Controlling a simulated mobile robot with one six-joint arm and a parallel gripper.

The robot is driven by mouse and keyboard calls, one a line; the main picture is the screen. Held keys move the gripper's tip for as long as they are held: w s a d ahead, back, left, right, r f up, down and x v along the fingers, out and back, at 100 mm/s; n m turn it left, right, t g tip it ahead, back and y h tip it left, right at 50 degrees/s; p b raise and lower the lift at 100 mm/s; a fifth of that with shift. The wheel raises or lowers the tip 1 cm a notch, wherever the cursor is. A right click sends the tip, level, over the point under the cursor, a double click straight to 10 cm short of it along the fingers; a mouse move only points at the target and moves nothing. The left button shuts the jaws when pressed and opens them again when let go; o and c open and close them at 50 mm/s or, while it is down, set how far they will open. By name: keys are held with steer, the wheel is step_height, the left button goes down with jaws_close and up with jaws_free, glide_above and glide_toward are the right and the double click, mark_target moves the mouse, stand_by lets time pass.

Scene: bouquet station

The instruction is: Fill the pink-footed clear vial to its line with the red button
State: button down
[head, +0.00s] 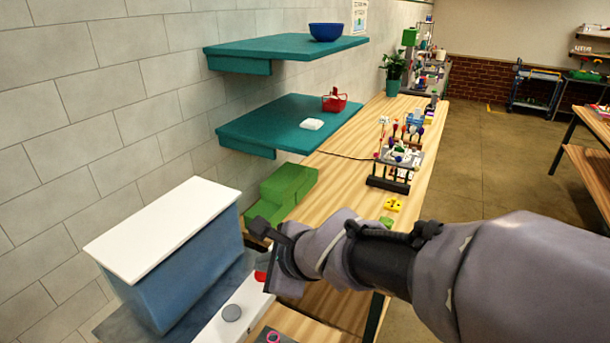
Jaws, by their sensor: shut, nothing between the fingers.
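The red button (260,276) sits on the white front strip of a blue dispenser (185,275) with a white lid. My arm reaches in from the right, and my gripper (259,229) is above and slightly behind the red button in the picture. The gripper is shut and empty; I cannot tell its height over the button. My wrist hides part of the strip beside the button. A pink ring (273,337) shows on a dark patch at the bottom edge. I cannot tell whether it belongs to the pink-footed vial; no clear vial can be made out.
A grey round button (231,312) is on the same strip. A green stepped block (288,186) stands behind my gripper. A dark rack (396,168) and a yellow item (393,204) are farther along the wooden counter. Teal shelves (290,125) jut from the wall.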

steer(key=shift+f+b, duration=0.6)
stand_by(0.5)
stand_by(0.3)
steer(key=shift+r+p, duration=0.95)
steer(key=shift+r, duration=0.05)
step_height(320, 180, up, 5)
steer(key=p, duration=0.5)
steer(key=shift+r, duration=0.1)
